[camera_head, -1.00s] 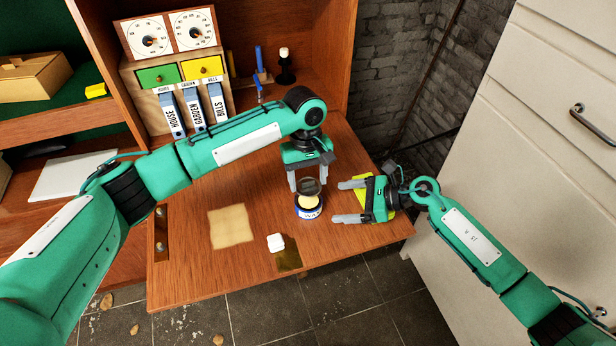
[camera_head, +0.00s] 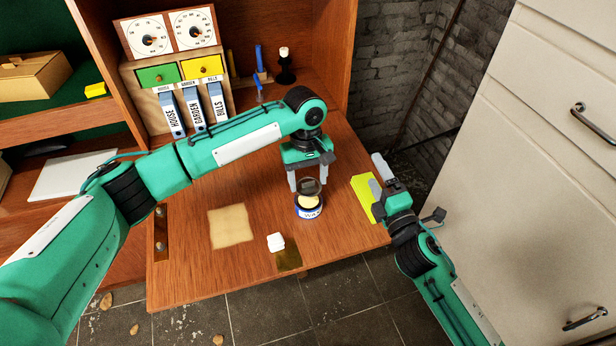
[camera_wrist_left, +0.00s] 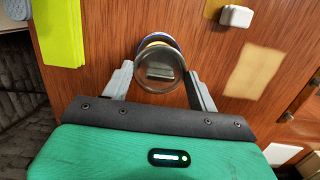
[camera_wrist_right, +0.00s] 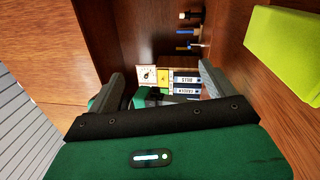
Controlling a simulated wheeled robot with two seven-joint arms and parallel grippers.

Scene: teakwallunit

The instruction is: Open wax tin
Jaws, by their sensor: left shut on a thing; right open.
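The wax tin (camera_head: 309,211) stands on the wooden desk board with its blue label showing and yellow wax visible at its open top. Its dark round lid (camera_head: 310,187) is off and sits just above the tin, between the fingers of my left gripper (camera_head: 307,183), which is shut on it. In the left wrist view the lid (camera_wrist_left: 160,72) covers most of the tin, whose blue rim (camera_wrist_left: 157,37) shows behind it. My right gripper (camera_head: 378,174) is open and empty, right of the tin near the board's right edge; its spread fingers show in the right wrist view (camera_wrist_right: 160,85).
A yellow-green block (camera_head: 364,195) lies on the board beside my right gripper. A white piece (camera_head: 276,242), a tan cloth-like square (camera_head: 231,227) and a dark gold square (camera_head: 288,261) lie left of the tin. Labelled binders (camera_head: 195,109) and drawers stand behind.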

